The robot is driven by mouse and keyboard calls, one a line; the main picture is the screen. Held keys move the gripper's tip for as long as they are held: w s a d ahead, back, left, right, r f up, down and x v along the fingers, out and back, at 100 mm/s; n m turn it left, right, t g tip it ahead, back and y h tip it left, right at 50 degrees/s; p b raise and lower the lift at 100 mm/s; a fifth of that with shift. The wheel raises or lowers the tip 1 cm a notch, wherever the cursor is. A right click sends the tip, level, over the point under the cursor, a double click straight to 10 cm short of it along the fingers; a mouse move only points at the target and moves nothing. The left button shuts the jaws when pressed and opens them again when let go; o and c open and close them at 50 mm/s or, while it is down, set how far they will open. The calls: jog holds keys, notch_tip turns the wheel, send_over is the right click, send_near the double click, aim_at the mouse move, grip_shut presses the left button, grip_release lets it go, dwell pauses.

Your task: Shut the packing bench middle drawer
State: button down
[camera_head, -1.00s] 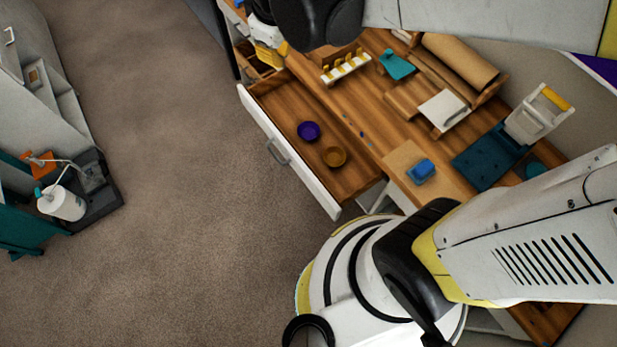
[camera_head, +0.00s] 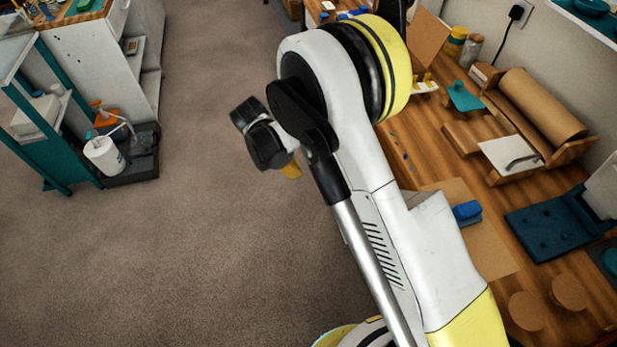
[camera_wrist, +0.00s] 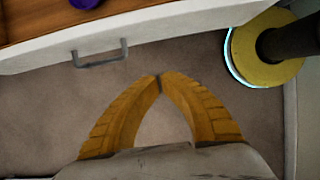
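The drawer's white front (camera_wrist: 170,22) crosses the top of the wrist view, with a grey bar handle (camera_wrist: 100,60). The drawer stands out over the carpet. A strip of its wooden inside (camera_wrist: 30,18) and part of a purple bowl (camera_wrist: 85,3) show behind the front. My gripper (camera_wrist: 159,80) is empty, its two yellow fingers bowed and their tips together. It is on the outer side of the front, apart from it, below and right of the handle in the picture. In the head view my arm hides the drawer, and only a bit of yellow finger (camera_head: 291,171) shows.
The packing bench top (camera_head: 425,135) holds a brown roll (camera_head: 545,105), a blue block (camera_head: 467,212) and a teal board (camera_head: 550,228). A teal cart (camera_head: 25,110) and a white container (camera_head: 103,155) stand at the left. Carpet (camera_head: 200,230) lies clear between.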

jog(key=w+d+f+b, duration=0.2)
jog(key=d+f+b, duration=0.2)
jog(key=d+f, duration=0.3)
jog(key=shift+f+b, duration=0.3)
jog(key=shift+f, duration=0.15)
jog(key=shift+w+d, duration=0.1)
jog(key=shift+w, duration=0.05)
